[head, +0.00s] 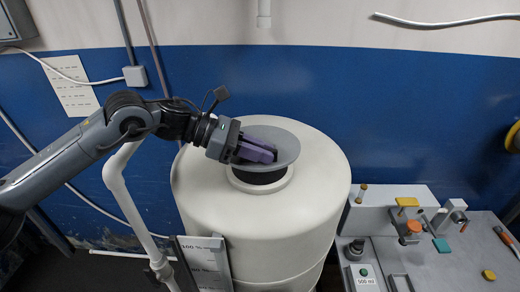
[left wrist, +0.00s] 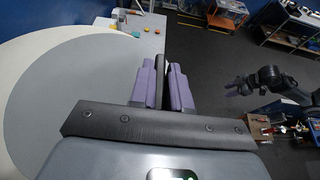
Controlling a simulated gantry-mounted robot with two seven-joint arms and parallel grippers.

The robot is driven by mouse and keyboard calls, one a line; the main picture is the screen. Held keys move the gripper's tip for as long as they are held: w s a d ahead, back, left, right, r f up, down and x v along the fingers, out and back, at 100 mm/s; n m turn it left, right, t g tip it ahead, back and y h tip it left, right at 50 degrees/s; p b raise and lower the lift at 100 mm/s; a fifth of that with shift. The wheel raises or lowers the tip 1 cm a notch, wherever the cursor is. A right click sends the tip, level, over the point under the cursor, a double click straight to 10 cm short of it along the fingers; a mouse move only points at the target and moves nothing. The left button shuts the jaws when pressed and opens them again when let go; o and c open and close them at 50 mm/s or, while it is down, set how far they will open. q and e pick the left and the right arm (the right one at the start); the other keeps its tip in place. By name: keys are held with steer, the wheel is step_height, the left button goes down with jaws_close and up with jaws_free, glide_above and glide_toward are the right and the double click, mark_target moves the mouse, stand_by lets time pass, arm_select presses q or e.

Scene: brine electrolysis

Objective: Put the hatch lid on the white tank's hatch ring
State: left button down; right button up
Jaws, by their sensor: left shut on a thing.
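The hatch lid is a flat grey disc (head: 287,143) above the white tank (head: 220,220). It also shows in the left wrist view as a large grey disc (left wrist: 60,95) at the left. My left gripper (head: 266,151) reaches in from the left, its purple fingers (left wrist: 164,85) shut on the lid's dark handle, which is mostly hidden. The white hatch ring (head: 262,190) and its dark opening show below the lid's near edge; the lid covers the rest. The lid looks raised off the ring. My right gripper (left wrist: 238,87) shows small in the left wrist view; its jaw state is unclear.
A bench (head: 450,260) with small fittings and a panel stands right of the tank. A white pipe (head: 130,205) and a level scale board (head: 205,262) stand at the tank's left front. The blue wall (head: 330,90) is behind. Space above the tank looks clear.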

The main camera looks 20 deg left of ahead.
mark_target(259, 165)
arm_select(q)
steer(key=shift+w+a, duration=0.15)
steer(key=shift+w, duration=0.25)
steer(key=shift+s+f+m+b, duration=0.1)
steer(key=shift+f+m+b, duration=0.05)
steer(key=shift+m+b, duration=0.3)
step_height(259, 165, down, 4)
steer(key=b, duration=0.3)
steer(key=shift+f+b, duration=0.6)
steer(key=shift+f, duration=0.2)
steer(key=shift+f, duration=0.1)
stand_by(0.4)
steer(key=shift+f+b, duration=0.25)
steer(key=shift+b, duration=0.2)
